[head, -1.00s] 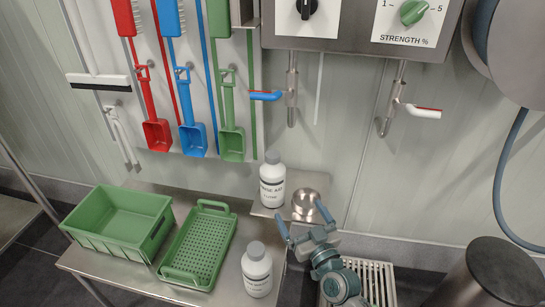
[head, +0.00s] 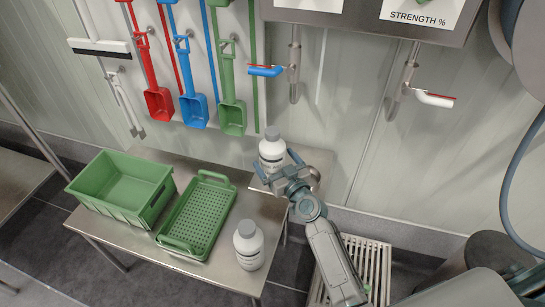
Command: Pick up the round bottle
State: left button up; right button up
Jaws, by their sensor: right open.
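A white round bottle (head: 271,150) with a grey cap and a dark-lettered label stands upright on the small steel shelf by the wall. A second white round bottle (head: 248,247) with a grey cap stands upright on the steel table, in front of the shelf. My right gripper (head: 277,163) is open at the shelf bottle, one blue finger low on its left and the other on its right. I cannot tell whether the fingers touch it. The gripper hides part of the bottle's base. My left gripper is not in view.
A green crate (head: 122,211) and a green perforated tray (head: 161,239) sit left of the table bottle on the steel table (head: 210,270). A round steel object (head: 314,178) is partly hidden behind my right gripper. Scoops hang on the wall above.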

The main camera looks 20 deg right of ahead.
aim_at(276, 136)
jog(key=w, duration=0.2)
jog(key=shift+w+a, duration=0.2)
jog(key=shift+w, duration=0.1)
jog(key=c, duration=1.7)
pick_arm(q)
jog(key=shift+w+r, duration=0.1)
pick_arm(e)
jog(key=shift+r, duration=0.1)
jog(key=shift+c, duration=1.1)
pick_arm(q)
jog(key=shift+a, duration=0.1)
pick_arm(e)
jog(key=shift+r, duration=0.15)
